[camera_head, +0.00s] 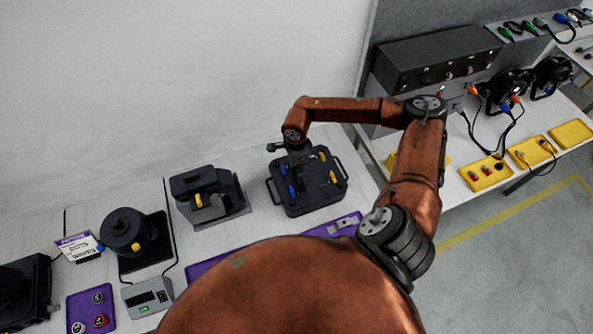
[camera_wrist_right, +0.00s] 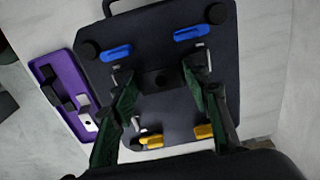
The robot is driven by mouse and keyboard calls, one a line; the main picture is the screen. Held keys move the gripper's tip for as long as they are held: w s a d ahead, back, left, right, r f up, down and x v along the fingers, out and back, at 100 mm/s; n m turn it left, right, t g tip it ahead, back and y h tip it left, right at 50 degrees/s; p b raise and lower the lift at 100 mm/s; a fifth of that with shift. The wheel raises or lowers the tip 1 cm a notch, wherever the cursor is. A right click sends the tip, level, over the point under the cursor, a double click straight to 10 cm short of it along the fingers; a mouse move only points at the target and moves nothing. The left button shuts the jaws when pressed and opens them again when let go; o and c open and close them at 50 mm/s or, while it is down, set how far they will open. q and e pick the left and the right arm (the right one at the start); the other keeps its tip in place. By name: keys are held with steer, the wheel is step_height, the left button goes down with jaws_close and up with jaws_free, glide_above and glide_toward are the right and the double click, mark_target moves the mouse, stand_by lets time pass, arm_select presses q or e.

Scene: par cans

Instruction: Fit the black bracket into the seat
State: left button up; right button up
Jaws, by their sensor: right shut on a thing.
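A black seat plate (camera_head: 307,205) with side handles, two blue clips and two yellow clips lies on the white bench; in the right wrist view the plate (camera_wrist_right: 140,35) fills the middle. My right gripper (camera_head: 299,158) reaches down over it. In the right wrist view the two green-padded fingers of my right gripper (camera_wrist_right: 160,95) stand apart, shut on a dark piece, which I take to be the black bracket. Black on black, its outline blends with the plate, and I cannot tell whether it touches the seat. My left gripper is not in view.
A purple tray (camera_wrist_right: 48,66) with black and white pieces lies beside the plate. A black stand with a yellow knob (camera_head: 192,183) and a round black unit (camera_head: 128,228) stand to the left. A control box (camera_head: 435,55) and yellow trays (camera_head: 487,174) are at the right.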

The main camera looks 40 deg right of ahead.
steer(key=shift+f+b, duration=0.6)
steer(key=shift+f, duration=0.1)
stand_by(0.6)
steer(key=o, duration=1.3)
step_height(320, 180, up, 12)
